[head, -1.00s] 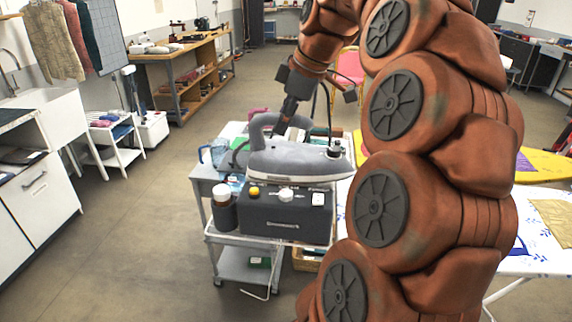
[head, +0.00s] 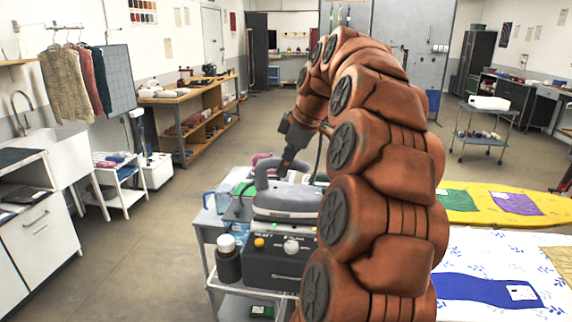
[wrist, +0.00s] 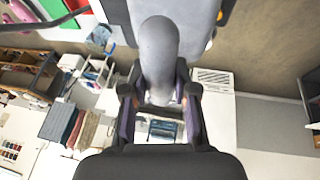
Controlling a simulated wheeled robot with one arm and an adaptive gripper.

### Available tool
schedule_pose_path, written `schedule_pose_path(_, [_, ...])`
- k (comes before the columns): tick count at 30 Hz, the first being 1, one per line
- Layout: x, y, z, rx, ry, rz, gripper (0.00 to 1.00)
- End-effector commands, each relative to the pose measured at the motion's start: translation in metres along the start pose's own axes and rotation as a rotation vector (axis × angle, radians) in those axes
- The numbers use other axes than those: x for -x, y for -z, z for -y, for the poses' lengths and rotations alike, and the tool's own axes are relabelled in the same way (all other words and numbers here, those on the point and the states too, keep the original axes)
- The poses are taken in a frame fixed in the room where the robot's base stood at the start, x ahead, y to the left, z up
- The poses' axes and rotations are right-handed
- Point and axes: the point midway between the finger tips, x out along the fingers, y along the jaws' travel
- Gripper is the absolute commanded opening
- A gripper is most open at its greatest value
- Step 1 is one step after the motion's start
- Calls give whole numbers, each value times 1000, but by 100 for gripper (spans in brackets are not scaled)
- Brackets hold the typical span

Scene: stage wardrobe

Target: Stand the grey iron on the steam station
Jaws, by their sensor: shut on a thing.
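The grey iron (head: 285,201) is level over the dark steam station (head: 270,272) in the head view. Its right end is hidden behind my arm. I cannot tell whether its sole touches the station's top. My gripper (head: 284,174) comes down from above and is shut on the iron's handle (head: 262,172). In the wrist view the two fingers of my gripper (wrist: 160,98) sit on either side of the rounded grey handle (wrist: 158,50). The station has a yellow button and a white knob on its front part.
The station stands on a white trolley (head: 228,290). A dark canister with a white lid (head: 228,262) is beside it on the left, and a blue jug (head: 214,201) is behind. An ironing board with patterned cover (head: 490,262) is at right. Floor at left is clear.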

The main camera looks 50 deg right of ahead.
Motion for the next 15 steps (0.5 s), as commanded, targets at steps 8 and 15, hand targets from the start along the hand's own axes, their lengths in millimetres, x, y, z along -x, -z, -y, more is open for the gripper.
schedule_pose_path(8, [-8, 4, -32, 0, -3, -1, 0])
schedule_pose_path(15, [-16, 7, -55, -1, -5, -1, 0])
